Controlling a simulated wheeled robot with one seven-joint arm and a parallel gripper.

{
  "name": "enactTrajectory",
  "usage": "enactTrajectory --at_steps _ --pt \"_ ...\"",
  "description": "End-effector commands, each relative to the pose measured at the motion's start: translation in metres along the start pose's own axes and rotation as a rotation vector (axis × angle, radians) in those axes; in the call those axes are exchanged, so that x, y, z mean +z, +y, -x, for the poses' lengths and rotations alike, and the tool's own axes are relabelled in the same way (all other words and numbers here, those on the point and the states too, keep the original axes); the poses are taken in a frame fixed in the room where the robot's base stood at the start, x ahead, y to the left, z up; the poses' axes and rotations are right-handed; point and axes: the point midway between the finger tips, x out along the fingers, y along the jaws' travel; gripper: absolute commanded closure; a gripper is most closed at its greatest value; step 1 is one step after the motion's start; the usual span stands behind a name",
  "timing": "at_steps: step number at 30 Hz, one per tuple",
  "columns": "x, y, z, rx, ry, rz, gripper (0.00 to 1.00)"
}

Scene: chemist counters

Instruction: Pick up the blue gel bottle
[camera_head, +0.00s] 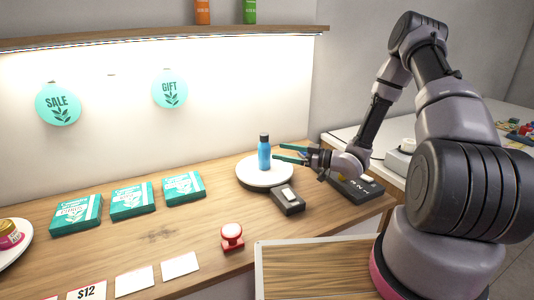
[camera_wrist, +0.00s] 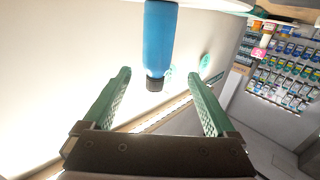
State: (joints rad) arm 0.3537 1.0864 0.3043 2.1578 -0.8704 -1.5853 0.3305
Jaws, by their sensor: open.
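The blue gel bottle (camera_head: 264,153) with a dark cap stands upright on a round white plate (camera_head: 279,173) with a dark base, on the wooden counter. My gripper (camera_head: 277,153) is at the right of the bottle, its green fingers pointing left towards it. In the wrist view the blue gel bottle (camera_wrist: 159,42) shows upside down, ahead of and between the lines of the open fingers (camera_wrist: 160,84). No finger visibly grips the bottle. Whether a fingertip touches it I cannot tell.
A small dark device (camera_head: 288,201) sits in front of the plate, and a red-and-white stamp (camera_head: 232,237) nearer. Several teal boxes (camera_head: 132,201) lie at the left. A dark keypad terminal (camera_head: 354,189) is below my wrist. A shelf (camera_head: 160,38) runs above. The counter's middle is clear.

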Motion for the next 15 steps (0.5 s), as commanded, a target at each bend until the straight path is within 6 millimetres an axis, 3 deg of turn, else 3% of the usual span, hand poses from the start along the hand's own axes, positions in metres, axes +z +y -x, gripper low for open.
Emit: enactTrajectory --at_steps 15 --pt "0.003 0.005 -0.061 -0.001 -0.002 0.002 0.09"
